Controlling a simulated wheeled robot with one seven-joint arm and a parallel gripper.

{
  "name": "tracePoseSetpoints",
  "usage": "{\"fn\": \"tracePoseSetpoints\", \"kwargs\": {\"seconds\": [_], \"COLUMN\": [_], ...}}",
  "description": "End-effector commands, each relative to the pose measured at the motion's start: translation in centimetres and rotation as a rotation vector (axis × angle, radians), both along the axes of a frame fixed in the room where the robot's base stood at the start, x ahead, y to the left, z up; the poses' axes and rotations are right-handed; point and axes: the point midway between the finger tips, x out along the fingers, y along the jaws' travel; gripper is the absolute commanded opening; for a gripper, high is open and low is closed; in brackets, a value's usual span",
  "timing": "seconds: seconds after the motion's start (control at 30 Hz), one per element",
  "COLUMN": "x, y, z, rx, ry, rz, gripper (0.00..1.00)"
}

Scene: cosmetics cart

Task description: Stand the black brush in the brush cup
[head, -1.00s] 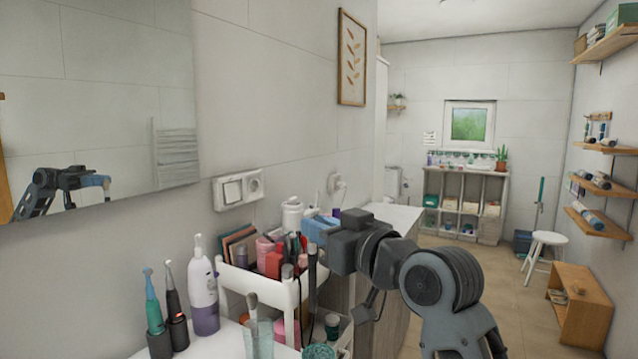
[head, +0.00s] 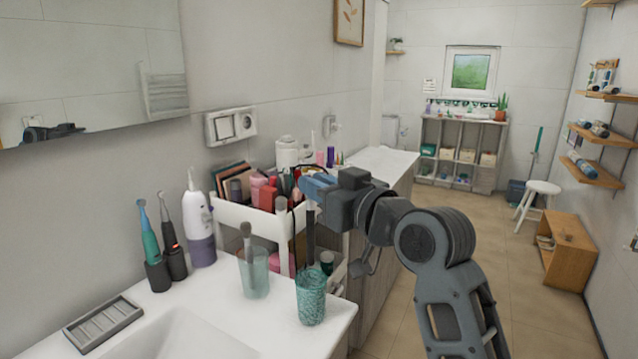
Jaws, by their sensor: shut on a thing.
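My gripper (head: 318,187), with bluish fingers, is above the right side of the white cart. It is shut on the black brush (head: 310,237), a dark, slim, upright rod hanging below the fingers. Its lower end is by the cart's right edge, and I cannot tell its exact clearance. A translucent teal cup (head: 254,279) holding a grey brush (head: 247,243) stands on the white sink counter, left of and nearer than the black brush; it looks like the brush cup. A mosaic teal tumbler (head: 311,298) stands to its right, near the counter's edge.
The white cart (head: 232,217) is crowded with cosmetics. Electric toothbrushes (head: 150,245) and a white-and-purple bottle (head: 200,235) stand left of the cups. A grey soap tray (head: 103,323) lies at the counter's front left, beside the basin. Floor shows at right.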

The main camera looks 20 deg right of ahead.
Motion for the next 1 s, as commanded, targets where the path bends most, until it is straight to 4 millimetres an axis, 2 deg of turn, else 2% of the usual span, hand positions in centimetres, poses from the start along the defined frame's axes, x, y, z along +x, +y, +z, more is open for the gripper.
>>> {"fn": "tracePoseSetpoints", "kwargs": {"seconds": [0.03, 1.0], "x": [0.0, 0.0], "y": [0.0, 0.0], "z": [-0.7, -7.7], "rx": [0.000, 0.000], "ry": [0.000, 0.001], "rz": [0.000, 0.000], "gripper": [0.00, 0.00]}}
